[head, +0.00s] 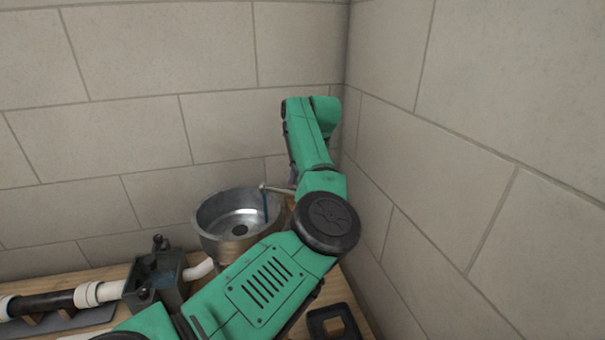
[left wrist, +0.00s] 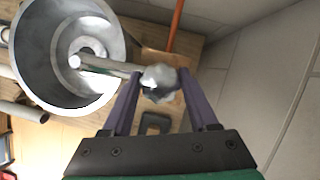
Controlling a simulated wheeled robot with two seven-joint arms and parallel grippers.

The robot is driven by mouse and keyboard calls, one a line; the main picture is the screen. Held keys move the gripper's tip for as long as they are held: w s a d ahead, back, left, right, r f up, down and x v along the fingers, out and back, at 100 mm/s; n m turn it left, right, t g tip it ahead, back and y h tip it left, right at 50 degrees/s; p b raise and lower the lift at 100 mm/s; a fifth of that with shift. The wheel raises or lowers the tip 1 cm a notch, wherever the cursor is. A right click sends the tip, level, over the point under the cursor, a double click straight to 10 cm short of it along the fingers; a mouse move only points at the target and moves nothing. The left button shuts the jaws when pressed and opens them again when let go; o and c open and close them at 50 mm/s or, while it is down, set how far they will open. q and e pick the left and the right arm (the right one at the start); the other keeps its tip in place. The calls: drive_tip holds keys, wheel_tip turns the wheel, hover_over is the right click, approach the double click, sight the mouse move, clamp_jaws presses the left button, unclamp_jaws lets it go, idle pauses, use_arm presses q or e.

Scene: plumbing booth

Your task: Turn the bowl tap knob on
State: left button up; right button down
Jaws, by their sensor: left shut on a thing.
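The metal bowl (head: 212,228) stands on the wooden bench near the wall corner. Its tap spout (head: 272,188) reaches over the rim, and a thin blue streak (head: 266,205) runs down below the spout's end. In the left wrist view the bowl (left wrist: 42,60) is at upper left, with the spout (left wrist: 110,67) leading to a faceted grey tap knob (left wrist: 160,80). My left gripper (left wrist: 160,73) has its two purple fingers on either side of the knob, shut on it. In the head view my green arm hides the knob and most of this gripper. My right gripper is not in view.
A dark vise-like block (head: 157,278) and white-and-black pipe (head: 60,300) lie left of the bowl. A black square frame (head: 333,322) is on the bench at right. An orange rod (left wrist: 175,25) stands beyond the knob. Block walls close in behind and right.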

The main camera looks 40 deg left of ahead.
use_arm(q)
drive_tip(key=shift+r, duration=0.15)
drive_tip(key=o, duration=1.4)
drive_tip(key=shift+d+r, duration=0.15)
drive_tip(key=shift+r, duration=0.05)
drive_tip(key=b+v, duration=0.1)
drive_tip(key=v, duration=1.3)
drive_tip(key=shift+b, duration=0.3)
drive_tip(key=shift+d, duration=0.1)
